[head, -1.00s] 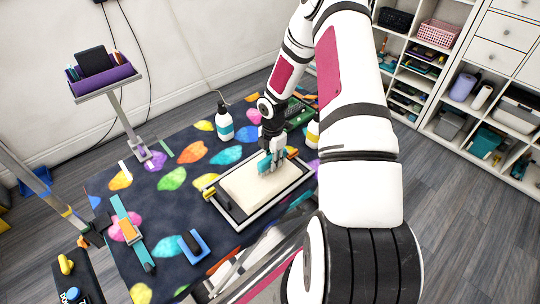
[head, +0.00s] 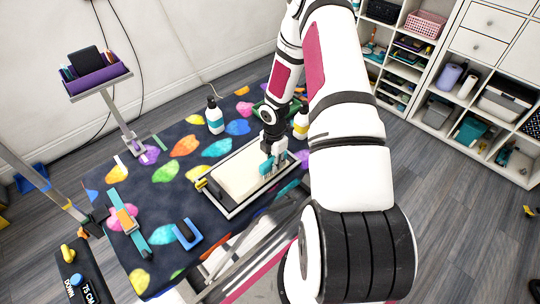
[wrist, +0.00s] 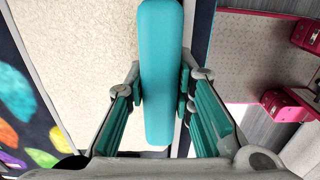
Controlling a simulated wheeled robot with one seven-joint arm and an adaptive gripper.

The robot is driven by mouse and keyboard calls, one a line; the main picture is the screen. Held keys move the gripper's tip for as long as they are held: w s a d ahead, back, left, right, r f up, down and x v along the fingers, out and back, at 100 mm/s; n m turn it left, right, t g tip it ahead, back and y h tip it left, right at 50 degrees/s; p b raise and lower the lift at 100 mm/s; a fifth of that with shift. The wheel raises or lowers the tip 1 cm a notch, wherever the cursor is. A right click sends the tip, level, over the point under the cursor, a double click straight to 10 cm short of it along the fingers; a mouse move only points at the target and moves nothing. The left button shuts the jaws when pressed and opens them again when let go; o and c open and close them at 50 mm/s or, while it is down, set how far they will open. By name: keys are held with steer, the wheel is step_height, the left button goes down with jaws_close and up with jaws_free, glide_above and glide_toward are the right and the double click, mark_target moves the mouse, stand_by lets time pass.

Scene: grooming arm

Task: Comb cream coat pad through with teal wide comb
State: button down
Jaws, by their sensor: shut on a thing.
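The cream coat pad (head: 236,178) lies flat in a pale-rimmed frame (head: 229,213) on the patterned table. My gripper (head: 272,150) is over the right part of the pad and shut on the teal wide comb (head: 266,166). In the wrist view the comb's handle (wrist: 161,60) stands between my fingers (wrist: 160,97), along the right edge of the cream pad (wrist: 85,60). The comb's teeth are hidden there. In the head view the comb is low at the pad, but I cannot tell whether its teeth touch it.
A white bottle (head: 215,116) stands behind the frame, and another (head: 301,123) stands beside my arm. A purple caddy (head: 96,79) stands on a post. The table between has bare room.

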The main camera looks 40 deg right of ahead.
steer(key=shift+s, duration=0.5)
steer(key=shift+w, duration=0.1)
stand_by(0.3)
steer(key=w+b, duration=0.2)
steer(key=w, duration=0.1)
steer(key=w+b, duration=0.2)
steer(key=w, duration=0.2)
steer(key=shift+w+a+f, duration=0.15)
steer(key=shift+w, duration=0.4)
steer(key=shift+w, duration=0.1)
steer(key=w+b, duration=0.4)
steer(key=w, duration=0.4)
steer(key=shift+a+b, duration=0.15)
steer(key=shift+b, duration=0.2)
